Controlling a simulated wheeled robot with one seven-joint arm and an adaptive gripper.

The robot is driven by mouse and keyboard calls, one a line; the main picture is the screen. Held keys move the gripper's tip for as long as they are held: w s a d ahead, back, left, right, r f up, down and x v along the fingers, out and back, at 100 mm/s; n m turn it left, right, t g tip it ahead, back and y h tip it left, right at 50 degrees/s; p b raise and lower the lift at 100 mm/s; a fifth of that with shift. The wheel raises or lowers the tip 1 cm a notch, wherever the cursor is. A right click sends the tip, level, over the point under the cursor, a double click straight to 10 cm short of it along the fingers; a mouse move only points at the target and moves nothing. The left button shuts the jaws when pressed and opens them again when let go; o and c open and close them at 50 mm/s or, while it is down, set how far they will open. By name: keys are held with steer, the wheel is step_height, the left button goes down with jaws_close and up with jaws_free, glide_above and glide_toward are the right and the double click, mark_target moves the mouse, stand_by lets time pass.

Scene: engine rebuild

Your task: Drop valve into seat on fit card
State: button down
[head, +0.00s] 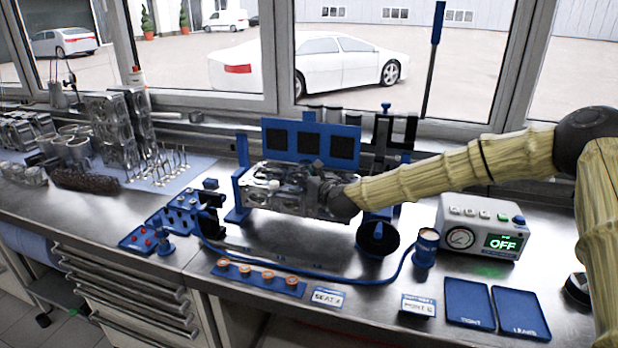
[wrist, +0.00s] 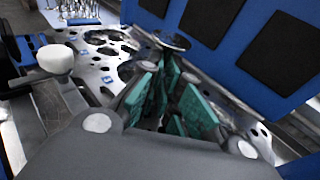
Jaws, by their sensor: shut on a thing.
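My gripper (wrist: 163,85) is shut on a valve, whose dark round head (wrist: 172,40) shows beyond the teal finger pads in the wrist view. The fingers hide most of its stem. In the head view my gripper (head: 328,190) is over the metal cylinder head (head: 266,190), which sits in a blue stand; the held valve is not clear there. The cylinder head also shows in the wrist view (wrist: 105,52), with several round openings. I cannot tell whether the valve touches it. A small card (head: 328,298) on the bench front seems to read "SEAT 4".
A blue panel (head: 288,128) with three black pads stands right behind the cylinder head. More valves (head: 163,168) stand at the left. A second card (head: 418,305), a gauge box reading OFF (head: 482,228) and two blue trays (head: 468,302) are at the right. A blue hose crosses the bench.

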steer(key=shift+f+b, duration=0.55)
steer(key=shift+f, duration=0.05)
steer(key=c, duration=1.5)
jaws_free()
steer(key=shift+c, duration=0.2)
steer(key=shift+s+f, duration=0.1)
steer(key=shift+s, duration=0.1)
